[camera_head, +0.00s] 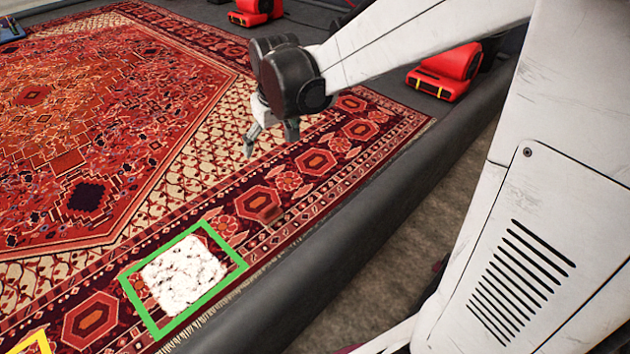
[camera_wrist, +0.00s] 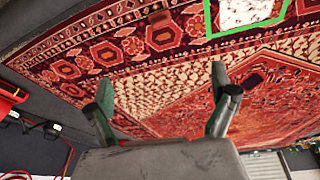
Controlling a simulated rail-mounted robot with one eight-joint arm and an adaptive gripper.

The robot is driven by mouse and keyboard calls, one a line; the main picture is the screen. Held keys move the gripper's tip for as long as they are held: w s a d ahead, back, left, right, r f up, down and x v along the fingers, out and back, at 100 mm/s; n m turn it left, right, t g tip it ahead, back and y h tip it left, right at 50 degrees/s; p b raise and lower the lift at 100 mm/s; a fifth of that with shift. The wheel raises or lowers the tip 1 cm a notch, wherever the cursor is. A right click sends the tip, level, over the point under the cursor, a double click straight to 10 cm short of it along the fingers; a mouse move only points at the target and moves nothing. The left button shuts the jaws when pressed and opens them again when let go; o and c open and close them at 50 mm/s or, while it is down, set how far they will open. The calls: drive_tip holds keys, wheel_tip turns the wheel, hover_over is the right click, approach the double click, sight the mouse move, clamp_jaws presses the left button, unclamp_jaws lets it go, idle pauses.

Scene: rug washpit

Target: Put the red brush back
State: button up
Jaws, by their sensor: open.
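A small brownish-red block (camera_head: 267,211), which looks like the red brush, lies on the patterned rug's border, above and right of the green frame. It also shows at the top of the wrist view (camera_wrist: 158,18). Its red blends into the rug, and its bristles cannot be made out. My gripper (camera_head: 270,140) is open and empty above the rug, farther back than the block. In the wrist view my two fingers (camera_wrist: 162,82) are spread wide with only rug between them.
A green frame (camera_head: 136,298) around a white, speckled patch (camera_head: 183,272) lies on the rug (camera_head: 125,45). Part of a yellow frame (camera_head: 40,340) shows at bottom left. A dark raised edge (camera_head: 330,262) runs along the rug. Red machines (camera_head: 446,72) stand at the back.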

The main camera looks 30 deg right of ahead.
drive_tip(key=s+r+m+t, duration=0.1)
drive_tip(key=s+r, duration=0.1)
drive_tip(key=s, duration=0.9)
drive_tip(key=s+r+t, duration=0.2)
drive_tip(key=s+r, duration=0.1)
drive_tip(key=s, duration=0.8)
drive_tip(key=shift+s+r+m, duration=0.3)
drive_tip(key=shift+m, duration=0.1)
wheel_tip(320, 180, up, 15)
drive_tip(key=p, duration=1.4)
drive_tip(key=shift+f, duration=0.2)
